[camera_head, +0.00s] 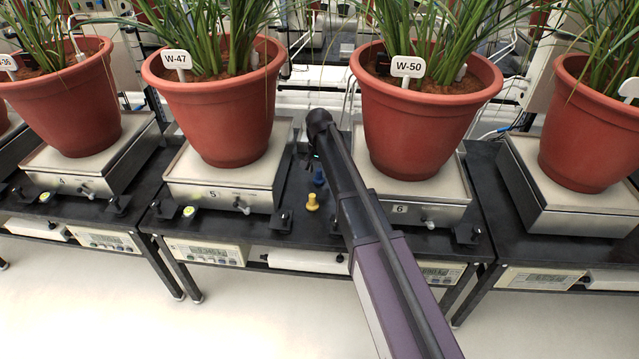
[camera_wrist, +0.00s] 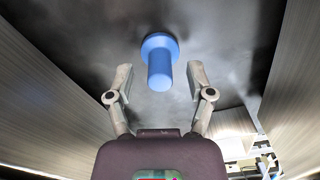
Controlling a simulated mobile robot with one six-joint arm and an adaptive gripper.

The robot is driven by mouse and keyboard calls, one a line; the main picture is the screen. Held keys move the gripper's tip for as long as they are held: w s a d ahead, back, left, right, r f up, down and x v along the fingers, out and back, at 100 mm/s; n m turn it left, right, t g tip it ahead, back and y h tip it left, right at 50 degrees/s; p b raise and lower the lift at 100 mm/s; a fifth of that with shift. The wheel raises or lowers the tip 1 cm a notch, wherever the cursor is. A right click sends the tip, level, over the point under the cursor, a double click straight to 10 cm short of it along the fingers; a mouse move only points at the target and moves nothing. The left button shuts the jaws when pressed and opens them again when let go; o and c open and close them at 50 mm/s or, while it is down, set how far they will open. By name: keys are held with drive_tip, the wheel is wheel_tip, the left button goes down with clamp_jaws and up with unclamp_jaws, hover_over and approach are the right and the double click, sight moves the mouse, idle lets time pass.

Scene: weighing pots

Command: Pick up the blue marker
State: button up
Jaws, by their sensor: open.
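The blue marker (camera_wrist: 159,62) is a small peg with a wide round end, seen on the dark table surface in the wrist view. In the head view the blue marker (camera_head: 319,177) shows as a small spot just left of my arm, partly hidden by it. My gripper (camera_wrist: 158,82) is open, with one finger on each side of the marker and a gap on both sides. The marker lies between and slightly beyond the fingertips. In the head view my arm reaches over the table between scales 5 and 6, and the fingers are hard to make out.
A yellow marker (camera_head: 312,202) stands just nearer on the black table. Scale 5 (camera_head: 215,192) with pot W-47 (camera_head: 215,115) is at left. Scale 6 (camera_head: 440,208) with pot W-50 (camera_head: 415,125) is at right. The gap between the scales is narrow.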

drive_tip(key=shift+f+b, duration=0.45)
drive_tip(key=shift+f, duration=0.25)
clamp_jaws()
